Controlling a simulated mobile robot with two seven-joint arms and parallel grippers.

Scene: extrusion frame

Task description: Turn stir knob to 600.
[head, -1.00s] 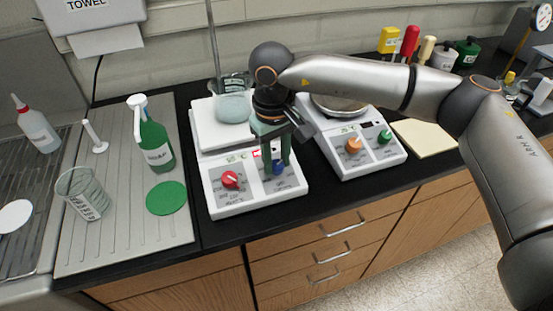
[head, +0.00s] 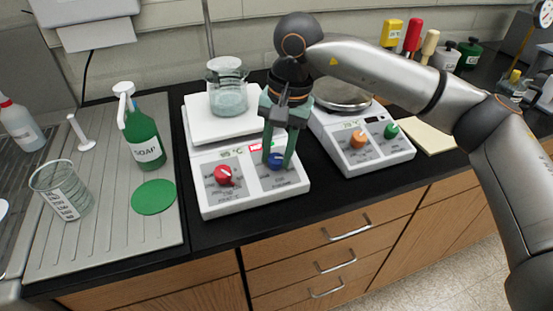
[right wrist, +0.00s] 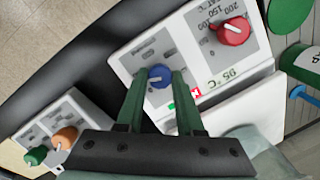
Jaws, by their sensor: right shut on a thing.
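The white hot plate stirrer (head: 205,200) stands on the black bench, with a blue knob (head: 275,160) at the right of its front panel and a red knob (head: 223,174) at the left. My right gripper (head: 279,157) points down from above, its green fingers on either side of the blue knob and shut on it. The right wrist view shows the blue knob (right wrist: 160,76) between the two fingertips (right wrist: 157,80), with a pale pointer mark on its face. The dial numbers around the blue knob are too small to read. My left gripper is not in view.
A glass beaker (head: 228,90) with liquid stands on the hot plate's top. A second white device (head: 370,160) with orange and green knobs stands close on the right. A green soap bottle (head: 145,145) and an empty beaker (head: 62,192) stand left.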

